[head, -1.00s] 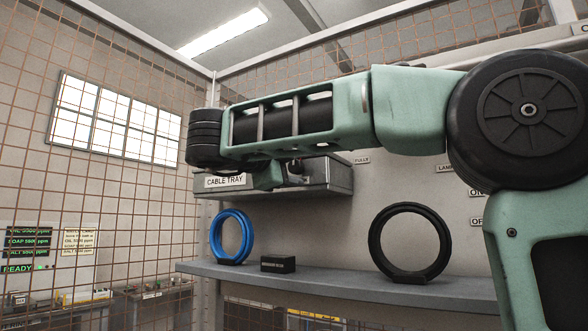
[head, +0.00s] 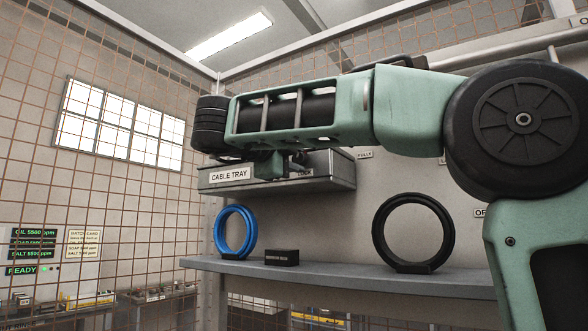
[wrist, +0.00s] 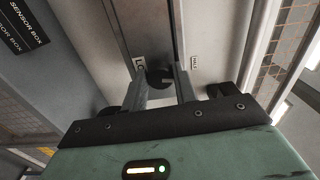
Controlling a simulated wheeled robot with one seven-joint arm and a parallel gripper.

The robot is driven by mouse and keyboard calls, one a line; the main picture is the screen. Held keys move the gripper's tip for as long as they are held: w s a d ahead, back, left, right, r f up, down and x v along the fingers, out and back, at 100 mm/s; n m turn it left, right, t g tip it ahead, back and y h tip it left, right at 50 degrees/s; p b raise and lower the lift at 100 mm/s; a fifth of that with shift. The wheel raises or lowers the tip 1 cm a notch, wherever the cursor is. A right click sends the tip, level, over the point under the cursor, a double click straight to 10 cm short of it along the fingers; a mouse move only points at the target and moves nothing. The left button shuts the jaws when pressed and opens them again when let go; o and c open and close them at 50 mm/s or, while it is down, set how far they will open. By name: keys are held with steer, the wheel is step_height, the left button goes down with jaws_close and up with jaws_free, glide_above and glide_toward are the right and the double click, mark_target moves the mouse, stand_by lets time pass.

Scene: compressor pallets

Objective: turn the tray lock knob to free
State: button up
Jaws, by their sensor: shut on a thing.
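The cable tray (head: 325,178) is a grey metal box on the wall above the shelf. It has a white "CABLE TRAY" label on its front and a partly hidden "LOCK" label. My gripper (wrist: 161,82) points at the tray in the wrist view, with its two grey fingers on either side of the dark round lock knob (wrist: 160,77). It is shut on the knob. A partly covered lock label (wrist: 139,65) is left of the knob, and another small label (wrist: 194,62) is to the right. The knob's pointing direction is not clear. My arm hides much of the gripper in the head view.
Below the tray, a grey shelf (head: 340,280) holds a blue ring (head: 218,235), a small black box (head: 281,258) and a black ring (head: 381,235). Wire mesh (head: 40,180) closes off the left side. A green-lettered status board (head: 35,240) reads READY.

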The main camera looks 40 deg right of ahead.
steer(key=m+b, duration=0.3)
steer(key=b, duration=0.1)
steer(key=shift+f+m+b, duration=0.35)
steer(key=shift+f+m, duration=0.05)
steer(key=m+b, duration=0.4)
steer(key=shift+r+m, duration=0.1)
steer(key=shift+m, duration=0.2)
steer(key=m+b, duration=0.3)
steer(key=shift+r, duration=0.1)
steer(key=shift+r+m+b, duration=0.15)
steer(key=shift+m+b, duration=0.75)
steer(key=shift+m, duration=1.3)
steer(key=shift+r, duration=0.1)
steer(key=o, duration=1)
steer(key=shift+c, duration=0.2)
steer(key=shift+s, duration=0.1)
